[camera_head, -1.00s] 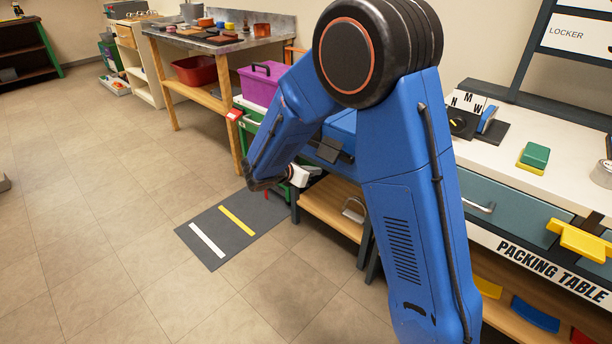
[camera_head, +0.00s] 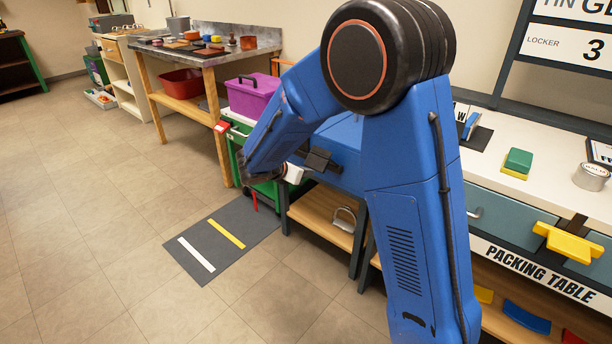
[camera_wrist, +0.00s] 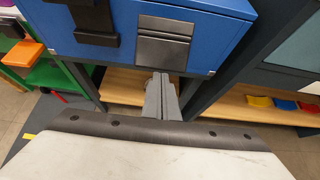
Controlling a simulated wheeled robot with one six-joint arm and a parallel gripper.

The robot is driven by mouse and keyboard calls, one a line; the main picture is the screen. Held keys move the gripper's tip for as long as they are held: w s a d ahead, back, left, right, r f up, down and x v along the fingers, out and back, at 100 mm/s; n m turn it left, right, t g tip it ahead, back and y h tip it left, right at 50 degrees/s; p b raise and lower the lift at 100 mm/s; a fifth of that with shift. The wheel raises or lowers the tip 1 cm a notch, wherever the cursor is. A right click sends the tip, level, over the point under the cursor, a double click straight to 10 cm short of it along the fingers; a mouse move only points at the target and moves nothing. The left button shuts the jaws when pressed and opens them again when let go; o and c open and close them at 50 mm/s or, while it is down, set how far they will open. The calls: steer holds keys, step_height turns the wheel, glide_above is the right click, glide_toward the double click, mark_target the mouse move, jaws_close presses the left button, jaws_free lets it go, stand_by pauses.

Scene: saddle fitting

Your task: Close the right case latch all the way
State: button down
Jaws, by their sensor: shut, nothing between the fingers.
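The blue case (camera_head: 345,140) stands on a shelved stand, partly hidden behind my arm in the head view. It fills the top of the wrist view (camera_wrist: 225,45). A grey metal latch plate (camera_wrist: 163,47) lies on the right part of its visible front. A dark fitting (camera_wrist: 95,20) is to its left and also shows in the head view (camera_head: 318,160). My gripper (camera_wrist: 161,80) is shut and empty, its tips just below the grey plate's lower edge; whether they touch the case is unclear. My arm hides the fingers in the head view.
A wooden shelf (camera_head: 320,220) with a metal shackle (camera_head: 346,218) is under the case. The packing table (camera_head: 500,190) stands to the right with a yellow handle (camera_head: 572,240) jutting out. A purple box (camera_head: 250,97) is to the left.

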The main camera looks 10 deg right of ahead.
steer(key=w+d+r+g+y, duration=0.1)
steer(key=r, duration=0.1)
steer(key=w+d+r+g+y, duration=0.1)
steer(key=r+y, duration=0.1)
steer(key=r, duration=0.1)
steer(key=d+r+g+y, duration=0.1)
steer(key=r+y, duration=0.1)
steer(key=shift+w+d+r+g, duration=0.15)
steer(key=shift+w+d+g, duration=0.25)
steer(key=shift+w+d+r+g+y, duration=0.45)
steer(key=shift+d+r+y, duration=0.15)
steer(key=shift+y, duration=0.1)
steer(key=shift+w+d+r, duration=0.35)
steer(key=shift+d+r, duration=0.1)
steer(key=shift+d, duration=0.05)
steer(key=shift+w+d+r, duration=0.15)
steer(key=shift+r, duration=0.05)
steer(key=s+a, duration=0.3)
steer(key=a, duration=0.1)
step_height(320, 180, up, 9)
glide_above(320, 153)
steer(key=s+a, duration=0.4)
steer(key=a, duration=0.1)
steer(key=shift+a+r, duration=0.1)
steer(key=shift+a, duration=0.05)
